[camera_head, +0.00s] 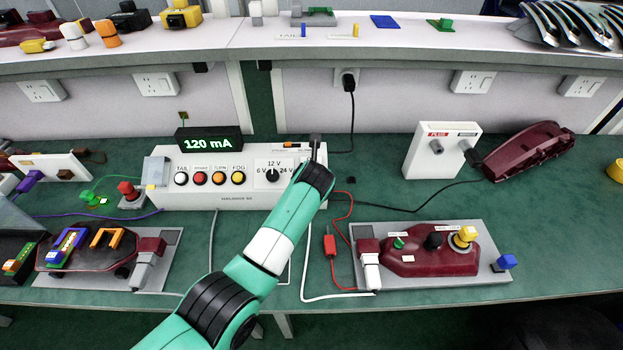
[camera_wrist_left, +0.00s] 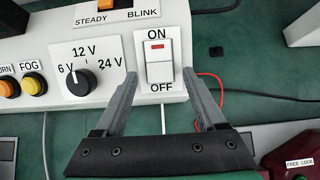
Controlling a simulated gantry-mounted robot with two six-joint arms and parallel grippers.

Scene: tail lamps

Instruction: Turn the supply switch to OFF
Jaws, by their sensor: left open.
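The supply switch (camera_wrist_left: 159,62) is a white rocker with a red mark near its upper end, on the white control box (camera_head: 240,196). In the wrist view, ON is printed above it and OFF below. I cannot tell which end is pressed in. My left gripper (camera_wrist_left: 161,74) is open, its two fingers spread to either side of the switch's lower half, holding nothing. In the head view the left gripper (camera_head: 315,146) is over the box's right end, hiding the switch. My right gripper is not in view.
A display (camera_head: 208,140) on the box reads 120 mA. A voltage knob (camera_wrist_left: 78,82) is left of the switch, and a steady/blink slider (camera_wrist_left: 110,4) is above. A red wire (camera_head: 345,205) and cables lie right of the box. A lamp fixture (camera_head: 430,253) stands in front right.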

